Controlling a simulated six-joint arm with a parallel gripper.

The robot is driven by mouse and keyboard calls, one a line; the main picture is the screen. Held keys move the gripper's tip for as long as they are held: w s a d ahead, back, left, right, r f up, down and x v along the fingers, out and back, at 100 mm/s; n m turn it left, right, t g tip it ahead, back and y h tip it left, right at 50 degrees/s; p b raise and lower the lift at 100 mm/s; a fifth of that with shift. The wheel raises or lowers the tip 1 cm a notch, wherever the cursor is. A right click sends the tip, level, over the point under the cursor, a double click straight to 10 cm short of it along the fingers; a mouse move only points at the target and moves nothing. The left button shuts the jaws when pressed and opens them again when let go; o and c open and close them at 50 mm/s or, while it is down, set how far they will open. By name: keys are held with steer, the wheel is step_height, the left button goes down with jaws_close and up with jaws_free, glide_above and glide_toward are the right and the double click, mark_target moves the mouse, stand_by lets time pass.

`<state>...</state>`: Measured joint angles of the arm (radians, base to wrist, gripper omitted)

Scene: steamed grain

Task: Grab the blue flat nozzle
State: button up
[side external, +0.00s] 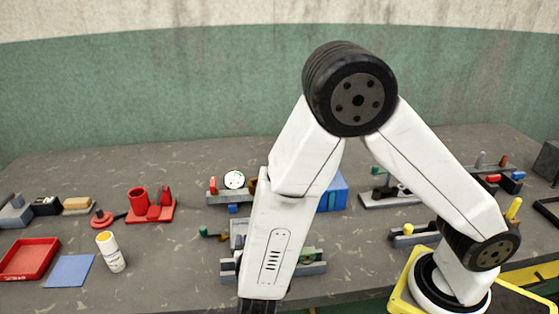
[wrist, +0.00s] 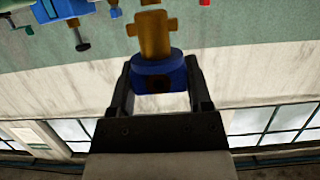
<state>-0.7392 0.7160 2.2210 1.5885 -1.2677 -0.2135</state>
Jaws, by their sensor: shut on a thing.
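A blue round piece with a brass-coloured, cross-shaped part on its far end, seemingly the blue flat nozzle (wrist: 158,68), sits between the fingers of my gripper (wrist: 159,78) in the wrist view. Both fingers are shut on its blue sides. A dark square opening shows on the face toward the camera.
A rack with a white dial (side external: 234,180) and a blue box (side external: 334,193) stand behind my arm. A red tray (side external: 29,259), blue mat (side external: 70,271), white bottle (side external: 111,252) and red stand (side external: 152,208) are at left. The table between them has bare patches.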

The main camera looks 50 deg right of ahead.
steer(key=s+d+r, duration=0.2)
steer(key=s+r, duration=0.3)
steer(key=s, duration=0.4)
steer(key=shift+s, duration=0.3)
